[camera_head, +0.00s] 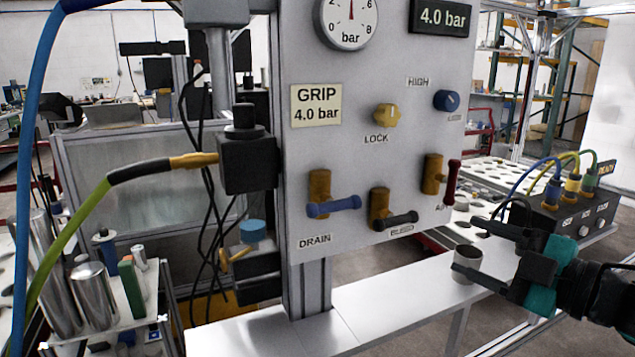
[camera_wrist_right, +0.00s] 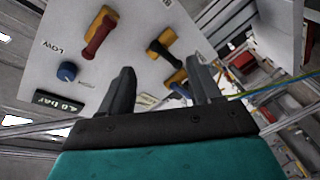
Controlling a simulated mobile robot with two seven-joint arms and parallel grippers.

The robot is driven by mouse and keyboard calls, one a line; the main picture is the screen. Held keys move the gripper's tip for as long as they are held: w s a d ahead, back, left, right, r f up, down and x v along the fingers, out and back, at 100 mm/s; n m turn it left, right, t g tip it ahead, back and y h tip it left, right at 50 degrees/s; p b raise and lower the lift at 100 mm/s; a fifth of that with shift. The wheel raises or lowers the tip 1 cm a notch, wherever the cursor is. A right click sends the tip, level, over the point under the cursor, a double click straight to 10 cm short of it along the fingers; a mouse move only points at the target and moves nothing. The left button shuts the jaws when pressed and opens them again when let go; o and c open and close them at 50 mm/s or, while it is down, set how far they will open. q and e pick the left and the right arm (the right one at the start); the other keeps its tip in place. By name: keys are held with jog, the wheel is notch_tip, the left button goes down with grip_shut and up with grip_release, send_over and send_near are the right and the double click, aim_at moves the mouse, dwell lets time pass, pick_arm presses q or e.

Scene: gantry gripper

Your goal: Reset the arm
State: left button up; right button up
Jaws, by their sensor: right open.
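My right gripper (camera_head: 474,244) is open and empty, right of the grey control panel (camera_head: 345,160), its fingers pointing left. In the right wrist view the gripper (camera_wrist_right: 160,82) faces the tilted panel. The panel carries three brass valves: a blue handle (camera_head: 333,206) over DRAIN, lying nearly level; a black handle (camera_head: 395,221) over BLEED, nearly level; and a red handle (camera_head: 451,183), nearly upright, its label partly hidden. A yellow LOCK knob (camera_head: 387,115) and a blue knob (camera_head: 446,101) marked HIGH sit above. The display (camera_head: 442,17) reads 4.0 bar. My left gripper is not in view.
A gauge (camera_head: 346,18) and a GRIP 4.0 bar plate (camera_head: 316,105) are on the panel. A black connector box (camera_head: 570,212) with cables stands at right. A grey cup (camera_head: 466,261) is by the lower finger. Hoses and metal cylinders (camera_head: 93,295) crowd the left.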

jog(key=a+f+m+h+p, duration=0.1)
jog(key=a+f+m+h, duration=0.3)
jog(key=f, duration=0.6)
pick_arm(q)
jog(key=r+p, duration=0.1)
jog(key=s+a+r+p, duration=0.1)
jog(key=p, duration=0.1)
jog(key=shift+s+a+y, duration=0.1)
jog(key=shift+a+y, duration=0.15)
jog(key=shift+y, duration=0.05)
pick_arm(e)
jog(key=s+a+f+m+g+h, duration=0.1)
jog(key=s+f+m+h, duration=0.1)
jog(key=s+f+m, duration=0.4)
jog(key=s+a+f+m+g+h, duration=0.1)
jog(key=s+f+m, duration=0.4)
jog(key=s+f, duration=0.6)
notch_tip(320, 180, down, 6)
jog(key=shift+f+m+g+h, duration=0.1)
jog(key=shift+m+g+h, duration=0.35)
jog(key=shift+h, duration=0.25)
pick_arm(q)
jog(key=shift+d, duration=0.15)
pick_arm(e)
jog(key=shift+w+a, duration=0.1)
